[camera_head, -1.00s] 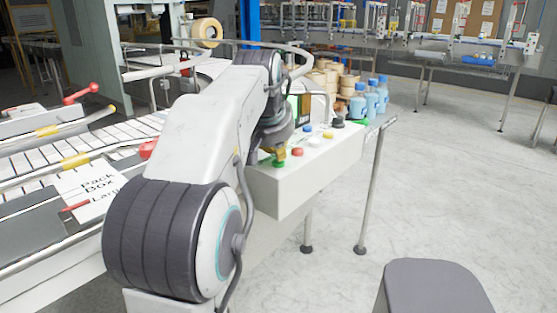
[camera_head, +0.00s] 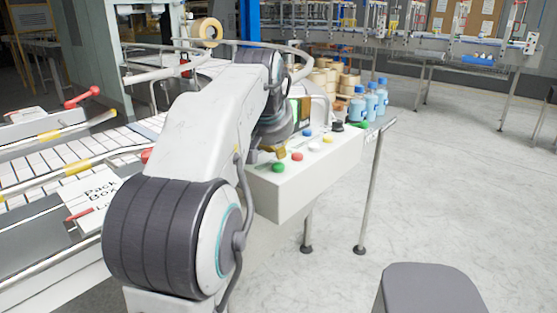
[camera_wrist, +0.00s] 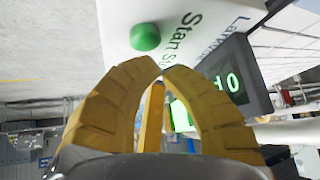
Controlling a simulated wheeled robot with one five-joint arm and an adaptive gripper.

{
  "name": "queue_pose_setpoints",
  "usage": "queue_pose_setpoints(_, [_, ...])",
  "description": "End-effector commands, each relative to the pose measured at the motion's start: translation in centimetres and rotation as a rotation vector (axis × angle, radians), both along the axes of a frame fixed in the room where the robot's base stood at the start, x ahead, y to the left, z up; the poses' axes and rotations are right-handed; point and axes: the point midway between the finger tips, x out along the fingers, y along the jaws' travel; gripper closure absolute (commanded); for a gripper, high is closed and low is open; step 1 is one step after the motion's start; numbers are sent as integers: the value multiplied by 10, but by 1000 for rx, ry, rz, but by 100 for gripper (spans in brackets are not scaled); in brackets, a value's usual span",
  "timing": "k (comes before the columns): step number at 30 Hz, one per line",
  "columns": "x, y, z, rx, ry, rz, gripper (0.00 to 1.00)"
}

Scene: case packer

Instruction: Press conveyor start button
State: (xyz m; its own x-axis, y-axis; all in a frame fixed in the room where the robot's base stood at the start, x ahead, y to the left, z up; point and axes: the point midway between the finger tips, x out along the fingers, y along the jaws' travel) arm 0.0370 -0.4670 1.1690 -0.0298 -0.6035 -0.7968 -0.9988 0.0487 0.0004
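The white control box (camera_head: 300,185) stands right of my arm, with a row of coloured buttons on top. A round green button (camera_head: 278,167) sits at its near left end. In the wrist view a green button (camera_wrist: 145,36) lies beyond my fingertips, next to lettering that partly reads "Star". My gripper (camera_wrist: 160,67) has yellow fingers whose tips meet, with nothing seen between them. The tips appear apart from the button, which is slightly left of them. In the head view my gripper (camera_head: 274,151) is mostly hidden by my wrist, just behind the near green button.
Red (camera_head: 297,157), white (camera_head: 314,147), yellow (camera_head: 327,138), blue (camera_head: 307,132) and black (camera_head: 337,126) controls crowd the box top, with another green button (camera_head: 361,125) at its far end. Blue bottles (camera_head: 371,101) stand behind. The conveyor (camera_head: 45,157) runs left.

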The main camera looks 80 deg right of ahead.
Motion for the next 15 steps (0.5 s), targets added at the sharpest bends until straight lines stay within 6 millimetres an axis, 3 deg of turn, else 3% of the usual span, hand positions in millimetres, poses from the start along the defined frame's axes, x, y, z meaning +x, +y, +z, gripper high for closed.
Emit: queue_pose_setpoints(15, [0,0,6,-1,0,0,100])
